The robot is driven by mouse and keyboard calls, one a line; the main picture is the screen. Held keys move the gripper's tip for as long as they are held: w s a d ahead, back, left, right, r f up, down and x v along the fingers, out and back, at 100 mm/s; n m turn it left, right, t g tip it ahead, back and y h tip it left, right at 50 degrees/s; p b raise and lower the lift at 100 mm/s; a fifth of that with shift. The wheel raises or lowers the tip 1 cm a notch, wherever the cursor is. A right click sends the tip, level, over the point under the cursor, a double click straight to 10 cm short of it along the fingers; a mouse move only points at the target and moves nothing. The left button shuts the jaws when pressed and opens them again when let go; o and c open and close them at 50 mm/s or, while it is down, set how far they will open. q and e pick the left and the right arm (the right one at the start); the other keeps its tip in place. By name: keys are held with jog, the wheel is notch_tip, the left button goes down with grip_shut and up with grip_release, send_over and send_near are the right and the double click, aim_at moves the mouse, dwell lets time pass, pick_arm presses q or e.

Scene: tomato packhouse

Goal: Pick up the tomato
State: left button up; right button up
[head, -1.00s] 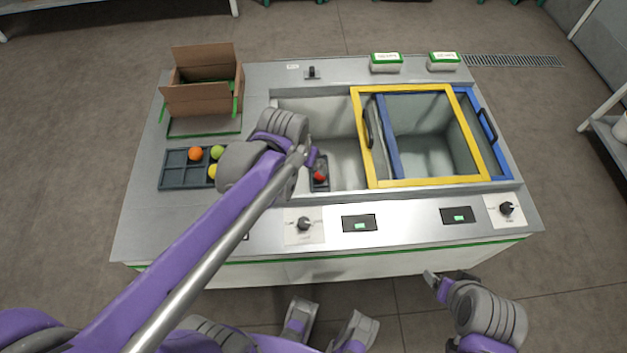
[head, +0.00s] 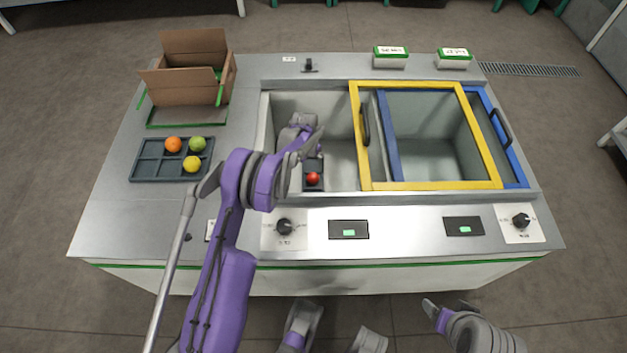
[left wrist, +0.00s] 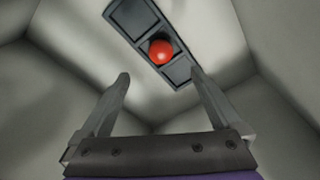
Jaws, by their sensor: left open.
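The red tomato (head: 313,179) sits in a compartment of a narrow dark tray (head: 312,189) on the floor of the open left basin. In the left wrist view the tomato (left wrist: 161,52) lies in the middle compartment of the tray (left wrist: 130,18), beyond the fingertips. My left gripper (left wrist: 160,76) is open and empty, its two fingers apart and short of the tomato. In the head view my left arm reaches over the counter front into the basin, and its links partly hide the gripper. My right arm shows at the lower right, off the counter; its finger state is unclear.
Steel basin walls surround the tray. A yellow-framed lid (head: 437,186) and a blue-framed one (head: 508,165) cover the right side. A divided tray (head: 146,171) with orange, green and yellow fruit and a cardboard box (head: 184,92) stand left. Knobs and displays line the front.

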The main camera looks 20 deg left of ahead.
pick_arm(q)
send_over(313, 175)
jog(key=s, duration=0.1)
notch_tip(313, 175, down, 6)
jog(key=shift+s+a+r+b, duration=0.1)
jog(key=shift+b, duration=0.3)
jog(key=f, duration=0.2)
jog(key=w+f+b, duration=0.1)
jog(key=f, duration=0.2)
jog(key=shift+f, duration=0.1)
jog(key=c, duration=1)
